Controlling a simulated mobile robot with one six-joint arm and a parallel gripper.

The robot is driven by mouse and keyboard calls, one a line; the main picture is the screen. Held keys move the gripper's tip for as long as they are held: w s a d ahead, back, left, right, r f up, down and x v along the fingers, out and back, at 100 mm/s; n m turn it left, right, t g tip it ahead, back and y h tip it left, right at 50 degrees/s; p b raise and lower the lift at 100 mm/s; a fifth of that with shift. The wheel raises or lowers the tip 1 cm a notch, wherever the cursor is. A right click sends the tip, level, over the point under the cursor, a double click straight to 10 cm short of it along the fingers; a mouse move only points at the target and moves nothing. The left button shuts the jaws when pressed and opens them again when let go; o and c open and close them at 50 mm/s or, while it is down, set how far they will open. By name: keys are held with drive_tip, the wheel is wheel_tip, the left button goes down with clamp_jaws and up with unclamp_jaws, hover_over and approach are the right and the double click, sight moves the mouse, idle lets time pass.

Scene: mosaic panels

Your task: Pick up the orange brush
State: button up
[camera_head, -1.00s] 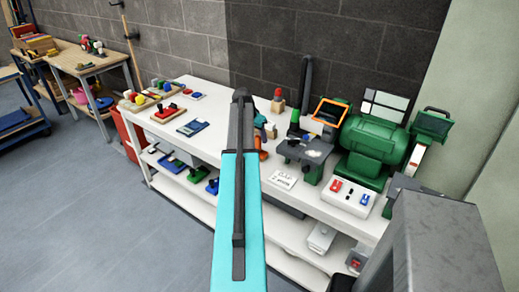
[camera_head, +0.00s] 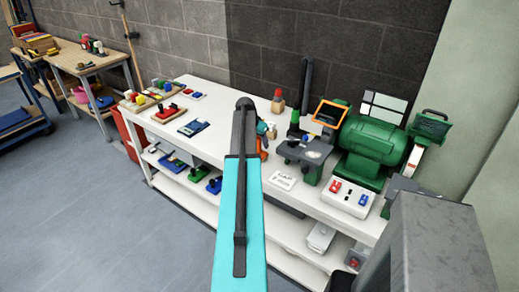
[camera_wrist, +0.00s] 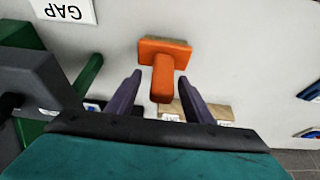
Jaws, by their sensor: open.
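The orange brush (camera_wrist: 163,60) shows in the wrist view as a flat orange block with a stubby handle pointing toward my gripper. My gripper (camera_wrist: 159,78) is open, with one dark finger on each side of the handle. I cannot tell whether either finger touches it. In the head view, orange parts (camera_head: 263,141) show just right of my arm on the white bench. My arm hides part of that spot and the gripper itself.
The white bench (camera_head: 215,144) holds a green grinder (camera_head: 373,141) and a dark-topped stand (camera_head: 304,152) to the right. A "GAP" label (camera_wrist: 64,9) lies near the brush. Blue and red tools lie to the left.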

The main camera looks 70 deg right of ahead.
drive_tip(key=shift+p+x, duration=0.3)
drive_tip(key=shift+x, duration=1)
drive_tip(key=shift+c, duration=0.4)
clamp_jaws()
